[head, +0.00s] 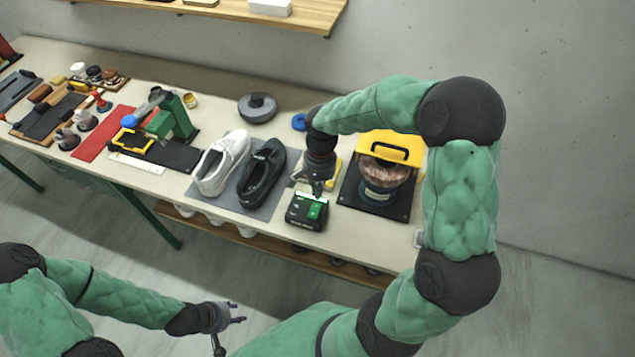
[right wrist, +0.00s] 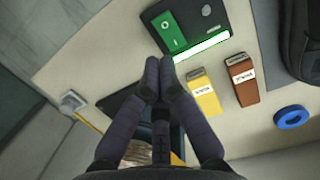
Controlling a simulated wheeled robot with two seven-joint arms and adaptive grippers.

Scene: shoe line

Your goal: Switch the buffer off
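The buffer (head: 385,180) stands at the right of the bench, with a yellow guard over a brownish wheel on a black base. A black switch box (head: 294,213) with a green panel sits in front of it; the right wrist view shows the box (right wrist: 213,17), its green switch (right wrist: 169,32) marked with a circle and a bar, and a white strip. My right gripper (head: 317,191) is just above the box's far edge. In the wrist view its fingertips (right wrist: 160,62) are together, empty, beside the green switch; contact cannot be told. My left gripper (head: 240,312) is open and empty, away from the bench.
A white shoe (head: 222,163) and a black shoe (head: 262,172) stand on a grey mat left of the box. A green press (head: 170,120) stands further left.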

